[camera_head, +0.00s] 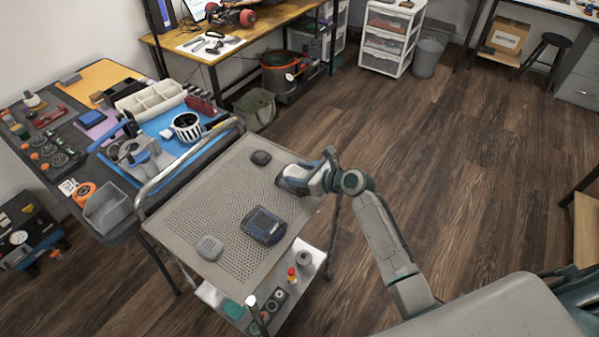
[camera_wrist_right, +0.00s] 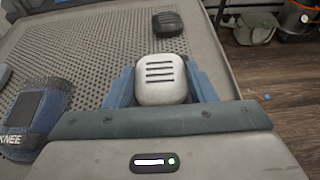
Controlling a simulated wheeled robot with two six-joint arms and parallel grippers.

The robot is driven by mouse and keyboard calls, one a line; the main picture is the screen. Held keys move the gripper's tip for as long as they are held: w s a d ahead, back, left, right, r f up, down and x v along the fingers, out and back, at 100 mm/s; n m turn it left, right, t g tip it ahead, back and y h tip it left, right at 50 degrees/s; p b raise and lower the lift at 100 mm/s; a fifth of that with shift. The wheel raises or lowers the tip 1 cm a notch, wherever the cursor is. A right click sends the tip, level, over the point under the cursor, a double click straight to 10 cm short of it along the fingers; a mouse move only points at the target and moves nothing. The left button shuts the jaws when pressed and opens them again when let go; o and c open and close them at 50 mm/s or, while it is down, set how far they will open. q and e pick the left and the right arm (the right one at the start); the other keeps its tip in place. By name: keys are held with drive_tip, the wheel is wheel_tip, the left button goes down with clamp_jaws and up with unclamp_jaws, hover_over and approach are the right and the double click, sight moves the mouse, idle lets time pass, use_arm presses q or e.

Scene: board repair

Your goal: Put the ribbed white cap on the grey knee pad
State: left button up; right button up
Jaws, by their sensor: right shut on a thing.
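The ribbed white cap (camera_wrist_right: 160,80) is between the blue fingers of my right gripper (camera_wrist_right: 162,88) in the right wrist view, with dark slots on its face. My right gripper (camera_head: 283,180) is shut on it over the far right part of the perforated cart top in the head view. The knee pad (camera_head: 263,225) lies flat on the cart, nearer than the gripper; it looks dark blue and grey. It also shows at the left of the right wrist view (camera_wrist_right: 30,112), marked "KNEE", apart from the cap. My left gripper is out of view.
A dark ribbed cap (camera_head: 261,157) lies beyond the gripper. A light grey ribbed piece (camera_head: 209,247) lies at the cart's near left. The cart top (camera_head: 205,205) is otherwise bare. A metal handle rail (camera_head: 190,165) separates it from a cluttered workbench.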

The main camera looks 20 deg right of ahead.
drive_tip(key=o, duration=0.9)
drive_tip(key=shift+o, duration=0.2)
drive_tip(key=v, duration=1.2)
drive_tip(key=shift+r, duration=0.15)
